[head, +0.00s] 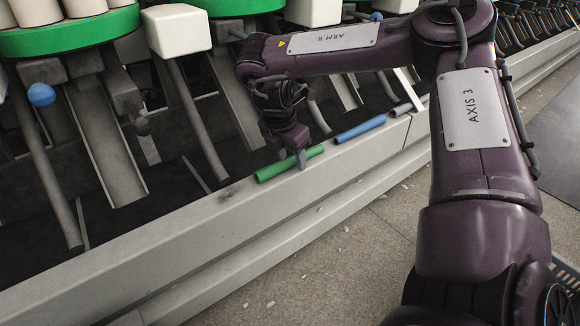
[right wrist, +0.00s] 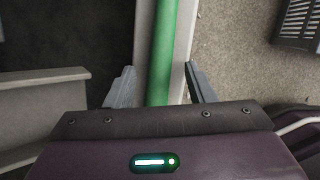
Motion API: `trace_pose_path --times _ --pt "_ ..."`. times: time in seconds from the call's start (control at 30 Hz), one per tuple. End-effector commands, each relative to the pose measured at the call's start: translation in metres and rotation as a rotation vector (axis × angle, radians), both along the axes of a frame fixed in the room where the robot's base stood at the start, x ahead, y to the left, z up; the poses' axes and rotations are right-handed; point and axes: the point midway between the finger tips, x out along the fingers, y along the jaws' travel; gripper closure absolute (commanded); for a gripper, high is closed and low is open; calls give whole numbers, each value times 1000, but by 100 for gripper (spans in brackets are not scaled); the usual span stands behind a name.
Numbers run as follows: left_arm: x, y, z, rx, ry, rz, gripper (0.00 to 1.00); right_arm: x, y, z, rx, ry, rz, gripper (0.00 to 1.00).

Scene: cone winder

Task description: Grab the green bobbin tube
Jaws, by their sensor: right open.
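The green bobbin tube (head: 275,170) lies lengthwise along the top of the grey machine ledge in the head view. My right gripper (head: 292,160) is over its right part, pointing down. In the right wrist view the green tube (right wrist: 160,55) runs up the picture between the two fingers of the right gripper (right wrist: 160,88). The fingers are open, one on each side of the tube, with gaps showing. I cannot tell how far down the fingertips reach beside it. My left gripper is not in view.
A blue tube (head: 360,130) lies on the ledge just right of the green one, and a grey tube (head: 401,110) lies beyond it. The ledge (head: 150,240) is bare to the left. Sloping machine arms and green discs (head: 70,35) stand behind. White scraps litter the floor.

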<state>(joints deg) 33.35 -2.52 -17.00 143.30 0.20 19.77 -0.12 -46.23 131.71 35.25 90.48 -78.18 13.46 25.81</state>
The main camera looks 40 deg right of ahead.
Motion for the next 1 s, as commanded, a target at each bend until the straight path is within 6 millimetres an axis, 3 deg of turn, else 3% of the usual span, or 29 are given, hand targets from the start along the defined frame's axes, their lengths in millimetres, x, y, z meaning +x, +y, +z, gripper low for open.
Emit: trace_pose_path --times 0.2,0.6,1.0 --pt "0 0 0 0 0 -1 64 1 0 0 0 -2 1 51" --pt "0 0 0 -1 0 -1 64 0 0 -1 -1 -2 1 100" --pt "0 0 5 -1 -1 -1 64 1 0 5 -1 -2 1 100"
